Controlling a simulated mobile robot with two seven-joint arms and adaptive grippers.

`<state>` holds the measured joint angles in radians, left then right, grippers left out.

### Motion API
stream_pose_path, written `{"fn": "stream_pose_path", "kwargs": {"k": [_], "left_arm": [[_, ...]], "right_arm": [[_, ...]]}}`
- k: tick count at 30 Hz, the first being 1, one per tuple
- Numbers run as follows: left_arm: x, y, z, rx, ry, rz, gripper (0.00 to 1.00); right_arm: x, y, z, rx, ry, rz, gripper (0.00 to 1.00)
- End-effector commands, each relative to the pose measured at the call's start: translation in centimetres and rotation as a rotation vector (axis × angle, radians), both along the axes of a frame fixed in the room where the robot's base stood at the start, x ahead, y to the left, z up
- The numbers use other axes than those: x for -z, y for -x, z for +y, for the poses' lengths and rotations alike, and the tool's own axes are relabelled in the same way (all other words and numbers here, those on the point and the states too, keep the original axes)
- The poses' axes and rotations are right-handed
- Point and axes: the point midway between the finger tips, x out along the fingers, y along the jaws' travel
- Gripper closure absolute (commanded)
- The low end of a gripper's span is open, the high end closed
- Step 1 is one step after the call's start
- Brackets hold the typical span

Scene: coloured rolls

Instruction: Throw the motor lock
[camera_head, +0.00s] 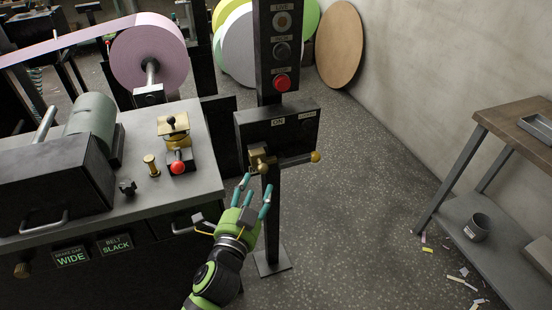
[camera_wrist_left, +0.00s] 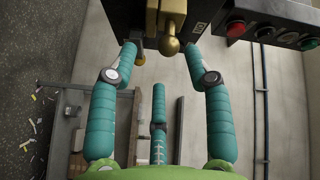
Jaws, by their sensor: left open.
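The motor lock is a dark box (camera_head: 300,130) on a post, marked ON, with a brass fitting (camera_head: 258,158) at its lower left and a brass bar ending in a round knob (camera_head: 315,157) at the right. My left gripper (camera_head: 255,190), green with teal fingers, is open and empty just below the brass fitting. In the left wrist view a brass knob (camera_wrist_left: 169,46) hangs from the box between and beyond the spread fingertips (camera_wrist_left: 168,62); I see no contact. Another brass end is partly hidden behind the left finger there. My right gripper is out of view.
A control panel (camera_head: 264,60) with a red button (camera_head: 282,83) stands above the box. A machine bench (camera_head: 205,165) with a pink roll (camera_head: 150,55) is at left. A wooden table (camera_head: 510,117) stands at right. The floor between is mostly clear, with paper scraps near the table.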

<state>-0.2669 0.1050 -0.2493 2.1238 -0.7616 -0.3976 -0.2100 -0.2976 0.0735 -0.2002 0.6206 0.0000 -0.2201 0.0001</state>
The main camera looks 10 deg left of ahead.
Motion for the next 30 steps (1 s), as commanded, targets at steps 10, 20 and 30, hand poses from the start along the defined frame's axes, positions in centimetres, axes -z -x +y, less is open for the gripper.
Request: {"fn": "stream_pose_path", "kwargs": {"k": [10,20,30], "left_arm": [[-1.2,-4.1,0.1,-0.003,-0.007,-0.020,0.50],[-0.9,-7.0,0.1,-0.002,-0.005,-0.017,0.50],[-0.8,-7.0,0.1,-0.001,-0.004,-0.016,0.94]], "right_arm": [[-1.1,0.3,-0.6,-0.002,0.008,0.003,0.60],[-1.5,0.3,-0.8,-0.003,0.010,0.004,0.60],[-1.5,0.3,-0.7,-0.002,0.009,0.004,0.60]]}}
